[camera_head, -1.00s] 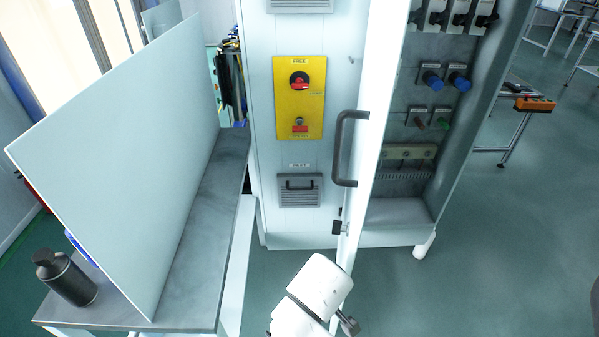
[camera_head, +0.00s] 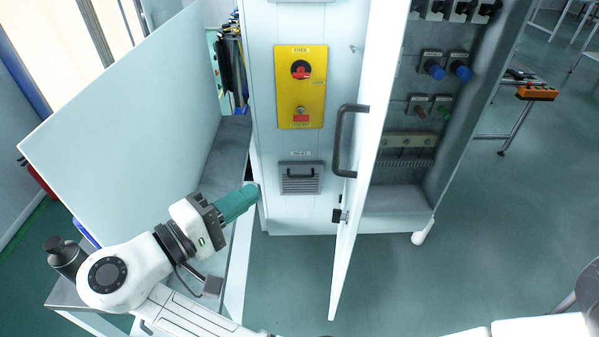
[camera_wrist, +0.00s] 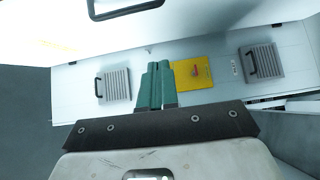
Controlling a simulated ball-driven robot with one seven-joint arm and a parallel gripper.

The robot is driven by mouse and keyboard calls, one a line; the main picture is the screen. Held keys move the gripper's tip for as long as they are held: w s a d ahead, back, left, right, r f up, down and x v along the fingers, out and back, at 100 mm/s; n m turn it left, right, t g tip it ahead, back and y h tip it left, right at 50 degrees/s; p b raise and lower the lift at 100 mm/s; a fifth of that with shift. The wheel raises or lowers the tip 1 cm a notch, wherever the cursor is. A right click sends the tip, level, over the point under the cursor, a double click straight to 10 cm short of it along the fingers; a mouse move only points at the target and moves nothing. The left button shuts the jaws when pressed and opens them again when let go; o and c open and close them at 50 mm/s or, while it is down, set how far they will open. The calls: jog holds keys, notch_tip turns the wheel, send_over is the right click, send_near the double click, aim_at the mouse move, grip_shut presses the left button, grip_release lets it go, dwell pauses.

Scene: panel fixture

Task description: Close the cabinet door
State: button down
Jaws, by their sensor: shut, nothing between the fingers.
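The white cabinet door (camera_head: 374,110) stands open in the head view, swung out toward me and seen nearly edge-on. Its dark handle (camera_head: 345,140) is on its left face; the handle also shows at the top of the wrist view (camera_wrist: 125,11). The grey cabinet interior (camera_head: 400,200) is exposed right of the door. My gripper (camera_head: 252,193) has green fingers, shut and empty, left of the door and apart from it. In the head view it points at the lower left of the cabinet front. In the wrist view its fingers (camera_wrist: 158,68) point toward the cabinet front.
The cabinet front carries a yellow switch panel (camera_head: 300,87) and a vent (camera_head: 300,177).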

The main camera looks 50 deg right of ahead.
jog(key=s+d+p, duration=0.4)
jog(key=d, duration=0.8)
jog(key=shift+s, duration=0.4)
jog(key=shift+d, duration=0.15)
